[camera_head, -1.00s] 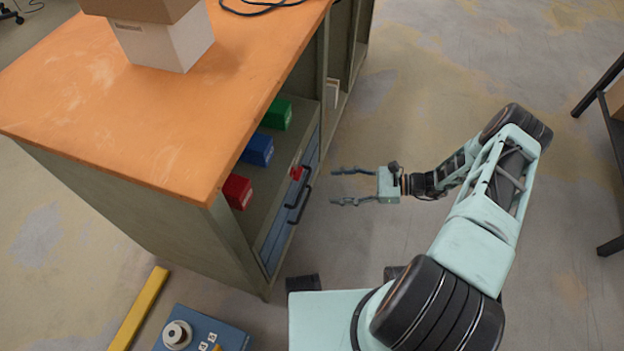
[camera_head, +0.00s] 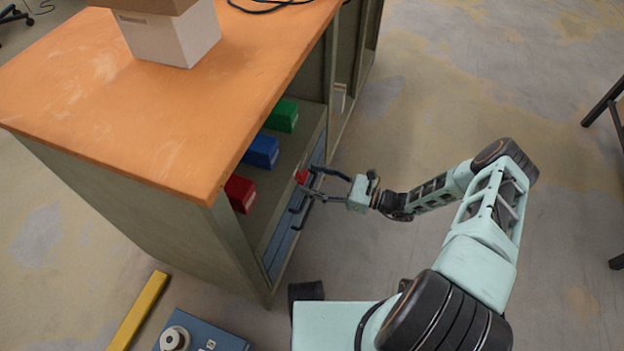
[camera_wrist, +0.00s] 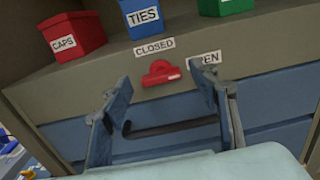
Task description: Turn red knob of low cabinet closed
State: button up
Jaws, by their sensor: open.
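The red knob (camera_wrist: 160,72) sits on the front rail of the low cabinet (camera_wrist: 85,92), above the blue drawers. In the wrist view its long side lies nearly level. A "CLOSED" label (camera_wrist: 154,46) is just above it, and a partly hidden label ending in "EN" (camera_wrist: 209,57) is to its right. In the head view the red knob (camera_head: 301,176) shows between my fingertips' ends at the cabinet front. My gripper (camera_head: 311,183) is open and empty, facing the cabinet. In the wrist view its fingers (camera_wrist: 163,85) stand either side of the knob, apart from it as far as I can tell.
Red "CAPS" (camera_wrist: 72,35), blue "TIES" (camera_wrist: 144,17) and green (camera_wrist: 222,6) bins stand on the shelf above the rail. A dark drawer handle (camera_wrist: 175,128) lies below the knob. The orange top (camera_head: 150,120) overhangs the shelf.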

jog(key=shift+w+a, duration=0.1)
jog(key=shift+a, duration=0.3)
jog(key=shift+c, duration=0.4)
jog(key=c, duration=1.1)
